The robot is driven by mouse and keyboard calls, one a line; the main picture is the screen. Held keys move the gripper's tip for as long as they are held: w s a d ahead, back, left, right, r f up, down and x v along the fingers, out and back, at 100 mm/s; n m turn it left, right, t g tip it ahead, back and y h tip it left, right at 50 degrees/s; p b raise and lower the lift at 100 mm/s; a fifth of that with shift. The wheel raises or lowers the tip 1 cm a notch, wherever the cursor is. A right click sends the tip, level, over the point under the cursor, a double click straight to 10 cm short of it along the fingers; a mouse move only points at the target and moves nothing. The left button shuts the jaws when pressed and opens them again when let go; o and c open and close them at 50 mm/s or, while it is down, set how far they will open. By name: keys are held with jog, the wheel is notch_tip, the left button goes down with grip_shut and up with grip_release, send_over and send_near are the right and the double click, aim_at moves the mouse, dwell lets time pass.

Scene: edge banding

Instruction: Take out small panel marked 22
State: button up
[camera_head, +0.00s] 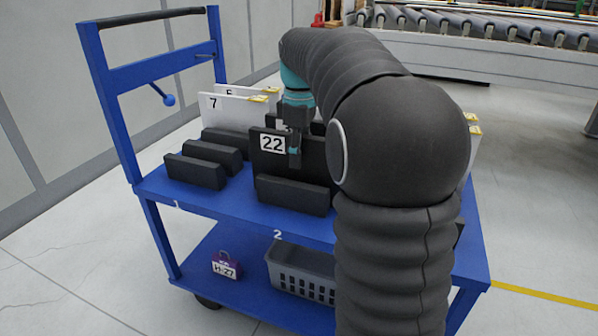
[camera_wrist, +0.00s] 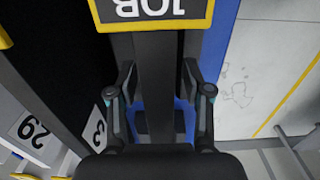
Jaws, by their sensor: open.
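The small dark panel marked 22 (camera_head: 300,155) stands upright on the blue cart, behind a black foam-like block. Its white label is at its upper left. My gripper (camera_head: 294,150) points down at the panel's top edge, and one finger shows in front of its face, right of the label. In the wrist view my gripper (camera_wrist: 160,92) has its two fingers well apart, with a dark upright strip between them. That strip looks like a panel edge, but its number is not visible there. Whether the fingers touch it cannot be told. My arm hides the right part of the cart.
White panels marked 7 (camera_head: 228,116) and 5 (camera_head: 255,91) stand at the left back. Black blocks (camera_head: 195,172) sit in front of them. A grey basket (camera_head: 300,272) and purple tag H-27 (camera_head: 226,265) are on the lower shelf. A yellow-framed JOB card (camera_wrist: 155,12) is close to my gripper.

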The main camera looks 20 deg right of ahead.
grip_shut()
jog(key=shift+r, duration=0.15)
